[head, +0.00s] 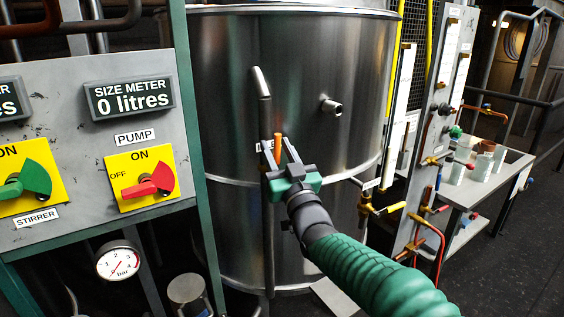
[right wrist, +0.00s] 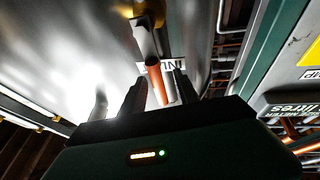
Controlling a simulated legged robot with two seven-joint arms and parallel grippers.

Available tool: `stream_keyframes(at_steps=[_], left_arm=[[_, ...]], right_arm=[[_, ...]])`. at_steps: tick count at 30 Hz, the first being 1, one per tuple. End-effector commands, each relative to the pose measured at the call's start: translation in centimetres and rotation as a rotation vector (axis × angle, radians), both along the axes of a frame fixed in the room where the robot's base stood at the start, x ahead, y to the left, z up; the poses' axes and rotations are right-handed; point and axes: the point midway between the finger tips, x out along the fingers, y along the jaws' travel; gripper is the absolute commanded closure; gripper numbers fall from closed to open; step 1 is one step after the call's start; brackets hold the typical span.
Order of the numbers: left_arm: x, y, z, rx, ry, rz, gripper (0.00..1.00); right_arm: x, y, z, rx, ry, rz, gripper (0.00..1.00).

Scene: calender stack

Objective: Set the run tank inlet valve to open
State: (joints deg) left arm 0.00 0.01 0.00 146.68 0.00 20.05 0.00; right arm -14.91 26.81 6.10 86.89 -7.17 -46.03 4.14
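The inlet valve is on the steel run tank (head: 226,105), at the pipe on its front. Its orange lever (head: 278,143) points upward in the head view, with a partly hidden white label (head: 264,146) beside it. My right gripper (head: 279,155) is at the lever, its two fingers apart on either side of it. In the right wrist view the orange lever (right wrist: 156,82) with a pale end lies between the spread fingers (right wrist: 157,93); I cannot tell whether either finger touches it. The valve body is largely hidden. My left gripper is not in view.
A grey panel with a red pump switch (head: 150,188), green stirrer switch (head: 28,182) and size meter (head: 130,98) reading 0 litres stands left. A pressure gauge (head: 118,262) is below. Yellow-handled taps (head: 375,210) and a bench (head: 480,190) are right.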

Motion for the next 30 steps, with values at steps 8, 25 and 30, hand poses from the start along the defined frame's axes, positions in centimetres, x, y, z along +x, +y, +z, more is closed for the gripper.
stream_keyframes(at_steps=[8, 25, 30], left_arm=[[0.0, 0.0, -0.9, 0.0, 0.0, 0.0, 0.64], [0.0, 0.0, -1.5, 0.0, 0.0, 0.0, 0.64], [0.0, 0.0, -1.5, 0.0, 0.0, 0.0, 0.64]], right_arm=[[-5.0, -2.3, -2.4, -0.001, 0.001, 0.0, 0.63], [-13.8, -6.4, -6.6, -0.001, 0.003, 0.0, 0.63], [-13.8, -6.4, -6.6, -0.001, 0.003, 0.0, 0.63]])
